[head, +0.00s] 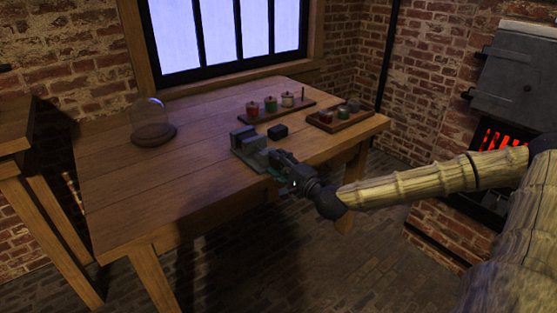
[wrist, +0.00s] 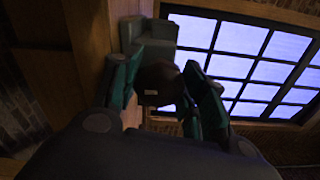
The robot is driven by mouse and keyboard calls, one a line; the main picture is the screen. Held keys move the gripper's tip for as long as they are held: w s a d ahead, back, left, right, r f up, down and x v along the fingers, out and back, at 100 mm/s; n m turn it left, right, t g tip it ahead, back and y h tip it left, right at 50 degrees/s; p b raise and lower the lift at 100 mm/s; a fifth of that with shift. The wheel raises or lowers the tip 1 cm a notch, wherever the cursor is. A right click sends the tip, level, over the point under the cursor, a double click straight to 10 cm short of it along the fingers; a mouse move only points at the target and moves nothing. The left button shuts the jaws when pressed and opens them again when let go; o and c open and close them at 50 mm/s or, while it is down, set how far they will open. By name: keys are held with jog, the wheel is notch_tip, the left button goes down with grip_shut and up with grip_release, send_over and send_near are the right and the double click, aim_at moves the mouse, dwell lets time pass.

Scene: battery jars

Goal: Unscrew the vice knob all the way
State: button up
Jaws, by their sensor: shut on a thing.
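The grey vice (head: 243,143) stands near the front edge of the wooden table. My gripper (head: 274,160) reaches it from the right and hides the knob in the head view. In the wrist view, the dark round vice knob (wrist: 158,80) lies between the two teal fingers of my gripper (wrist: 162,88), which is shut on it. The grey-green body of the vice (wrist: 152,38) shows just beyond the knob. The picture is dark, and I cannot tell how far the knob is turned.
A black block (head: 278,132) lies behind the vice. A wooden tray (head: 303,104) holds red, green and pale jars; another tray (head: 327,125) with small items is at the right. A glass dome (head: 149,114) stands at the left. The table's front left (head: 150,205) is clear.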

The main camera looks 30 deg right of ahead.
jog(key=n+p, duration=0.2)
jog(key=n, duration=0.2)
jog(key=shift+r+n, duration=0.1)
jog(key=shift+n, duration=0.2)
jog(key=n+p, duration=0.2)
jog(key=n, duration=0.2)
jog(key=shift+n, duration=0.3)
jog(key=n+p, duration=0.1)
jog(key=n, duration=0.3)
jog(key=shift+n+p, duration=0.3)
jog(key=shift+p, duration=0.1)
jog(key=n, duration=0.4)
jog(key=shift+f, duration=0.25)
jog(key=n, duration=0.5)
jog(key=shift+d, duration=0.1)
jog(key=n+b, duration=0.1)
jog(key=n, duration=0.3)
jog(key=shift+n, duration=0.3)
jog(key=n+b, duration=0.1)
jog(key=n, duration=0.3)
jog(key=shift+d+b, duration=0.1)
jog(key=shift+b, duration=0.2)
jog(key=shift+r+n+b, duration=0.1)
jog(key=shift+n+b, duration=0.5)
jog(key=shift+n, duration=1.1)
